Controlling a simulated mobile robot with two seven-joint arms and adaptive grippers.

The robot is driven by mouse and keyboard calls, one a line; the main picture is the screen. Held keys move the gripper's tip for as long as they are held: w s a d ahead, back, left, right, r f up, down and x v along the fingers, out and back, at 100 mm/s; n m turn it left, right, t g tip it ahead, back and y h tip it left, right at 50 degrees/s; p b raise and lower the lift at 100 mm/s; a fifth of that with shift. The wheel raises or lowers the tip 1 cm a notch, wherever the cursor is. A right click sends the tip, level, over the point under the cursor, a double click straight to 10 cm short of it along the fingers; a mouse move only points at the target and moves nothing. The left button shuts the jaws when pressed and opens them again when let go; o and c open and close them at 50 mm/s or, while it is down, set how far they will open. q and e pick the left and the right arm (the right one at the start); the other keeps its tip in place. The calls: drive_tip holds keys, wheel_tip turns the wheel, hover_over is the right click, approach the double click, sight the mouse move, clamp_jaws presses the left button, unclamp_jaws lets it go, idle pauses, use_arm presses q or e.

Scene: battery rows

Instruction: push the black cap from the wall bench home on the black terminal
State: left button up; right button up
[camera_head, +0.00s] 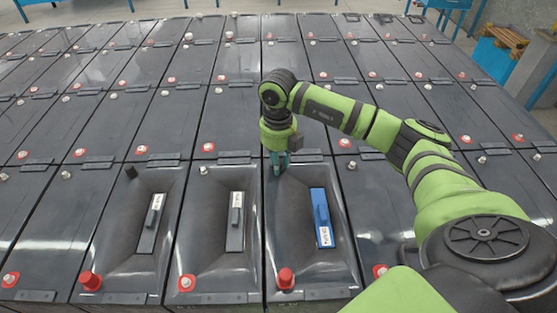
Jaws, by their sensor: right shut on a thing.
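My right gripper (279,166) is shut at the far left corner of the battery with the blue block (320,218), right over where its black terminal sits. The black cap cannot be made out; the fingers hide what they hold and the terminal beneath. A red cap (286,279) covers the near terminal of this same battery. My left gripper is not in view.
The battery to the left has a white-labelled block (236,221) and bare posts (203,170). The one beyond has a black cap (131,172) and a red cap (90,281). Batteries stand in tight rows. Blue-framed furniture (452,8) stands behind.

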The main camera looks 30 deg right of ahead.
drive_tip(key=shift+f, duration=0.1)
drive_tip(key=o, duration=0.9)
drive_tip(key=shift+o, duration=0.5)
drive_tip(key=o, duration=0.4)
drive_tip(key=shift+r+p, duration=2.3)
drive_tip(key=shift+r, duration=1.25)
